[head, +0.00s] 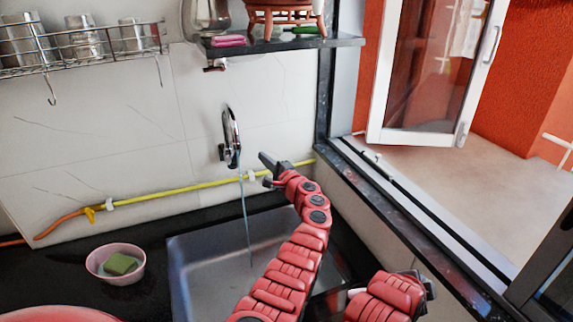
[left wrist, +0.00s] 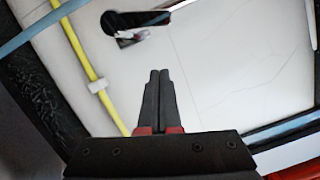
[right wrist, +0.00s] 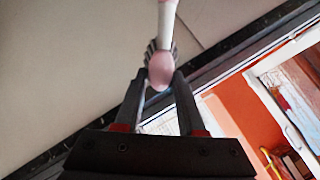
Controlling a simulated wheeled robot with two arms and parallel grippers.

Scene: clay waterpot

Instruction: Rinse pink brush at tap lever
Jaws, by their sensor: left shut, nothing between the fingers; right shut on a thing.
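The tap (head: 231,135) is on the tiled wall above the sink (head: 215,275). A thin bluish stream of water (head: 246,215) runs from it into the sink. My left gripper (head: 268,161) is shut and empty, just right of the tap and apart from it. In the left wrist view its closed fingers (left wrist: 160,78) point at the wall, below the dark tap lever (left wrist: 137,20). My right gripper (right wrist: 160,82) is shut on the brush (right wrist: 161,68), which shows a pink rounded end and a pale shaft. The brush cannot be made out in the head view.
A pink bowl (head: 97,262) with a green sponge (head: 121,264) stands on the dark counter left of the sink. A yellow hose (head: 165,192) runs along the wall. A shelf (head: 345,40) and a wire rack (head: 85,62) hang above. The open window (head: 440,70) is at right.

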